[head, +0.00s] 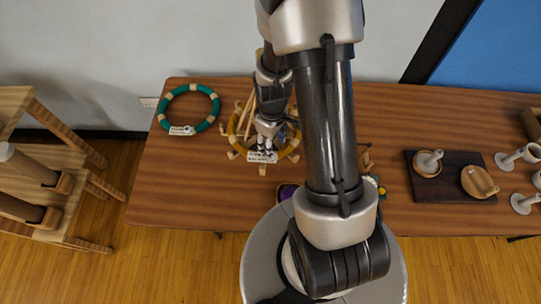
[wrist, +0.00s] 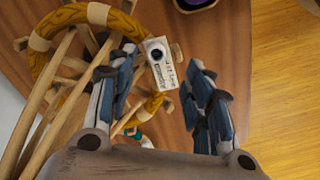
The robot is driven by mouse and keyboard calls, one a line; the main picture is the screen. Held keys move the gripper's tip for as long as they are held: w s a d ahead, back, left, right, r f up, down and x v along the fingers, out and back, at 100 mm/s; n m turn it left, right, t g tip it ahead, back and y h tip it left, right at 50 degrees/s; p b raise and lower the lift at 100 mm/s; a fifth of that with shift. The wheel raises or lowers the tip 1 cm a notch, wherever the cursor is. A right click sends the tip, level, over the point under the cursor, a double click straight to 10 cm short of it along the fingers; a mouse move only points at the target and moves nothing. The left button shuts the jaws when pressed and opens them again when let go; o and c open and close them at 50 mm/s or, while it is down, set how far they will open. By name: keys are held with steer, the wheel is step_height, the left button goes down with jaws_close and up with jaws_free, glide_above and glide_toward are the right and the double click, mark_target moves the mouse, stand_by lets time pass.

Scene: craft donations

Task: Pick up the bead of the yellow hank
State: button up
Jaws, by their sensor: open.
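The yellow hank (head: 232,127) is a thick ring with tan wraps, lying over a frame of wooden sticks on the table; it also shows in the wrist view (wrist: 60,22). A white paper tag (wrist: 169,82) with writing is at its near edge, and a dark round bead (wrist: 157,54) sits at the tag's upper end. My gripper (wrist: 163,72) is open, its fingers on either side of the tag and bead, with nothing held. Whether the fingers touch the tag is unclear. In the head view my gripper (head: 266,143) is over the hank's near side and hides the bead.
A green hank (head: 214,113) with its own tag (head: 182,130) lies to the left. A purple item (head: 287,192) is near the front edge, partly behind my arm. A dark board (head: 450,190) with wooden pieces is at right. Bare table (head: 180,180) lies at front left.

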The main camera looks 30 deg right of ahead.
steer(key=f, duration=0.2)
steer(key=f+b, duration=0.1)
steer(key=f, duration=0.4)
steer(key=shift+w+d+f, duration=0.1)
steer(key=shift+w+f, duration=0.2)
steer(key=shift+w, duration=0.1)
steer(key=c, duration=0.7)
